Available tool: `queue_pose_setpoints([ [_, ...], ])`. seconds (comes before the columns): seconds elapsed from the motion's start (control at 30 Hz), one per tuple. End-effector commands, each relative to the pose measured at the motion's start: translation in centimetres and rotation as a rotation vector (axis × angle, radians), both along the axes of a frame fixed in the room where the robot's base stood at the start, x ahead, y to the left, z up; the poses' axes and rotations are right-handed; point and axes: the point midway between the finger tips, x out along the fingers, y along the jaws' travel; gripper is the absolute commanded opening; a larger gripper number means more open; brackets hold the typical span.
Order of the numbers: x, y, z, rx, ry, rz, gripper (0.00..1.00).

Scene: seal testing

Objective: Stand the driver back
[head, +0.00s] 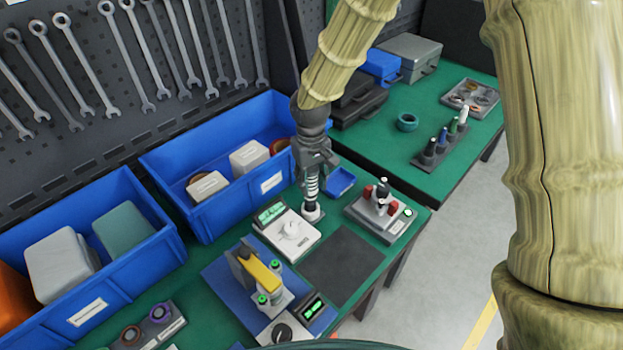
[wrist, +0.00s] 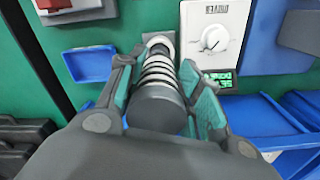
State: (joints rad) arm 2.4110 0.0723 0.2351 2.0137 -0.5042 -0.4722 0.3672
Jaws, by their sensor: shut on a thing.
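The driver (head: 312,187), dark with light rings along its body, is upright or nearly so in the head view. My gripper (head: 316,162) is shut on it from above. In the wrist view, the driver's dark end (wrist: 158,107) is close to the camera, between the two fingers. Its far end is over a small pale base (head: 312,214) on the green bench. I cannot tell whether it touches or sits in that base. A white unit (head: 290,236) with a dial and green display stands beside it. That unit reads "DRIVER" in the wrist view (wrist: 213,32).
A small blue tray (head: 341,182) and a grey fixture with red parts (head: 381,209) stand close to the right. A large blue bin (head: 213,226) is close to the left. A yellow-armed fixture (head: 262,272) is nearer the front. A dark mat (head: 341,266) is bare.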

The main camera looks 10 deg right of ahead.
Motion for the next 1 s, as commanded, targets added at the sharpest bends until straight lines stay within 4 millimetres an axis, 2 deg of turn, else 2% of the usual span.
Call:
queue_pose_setpoints([
  [0.37, 0.0, 0.0, 0.0, 0.0, -0.001, 0.0, 0.06],
  [1.0, 0.0, 0.1, -1.2, 0.0, -0.001, -0.001, 0.06],
])
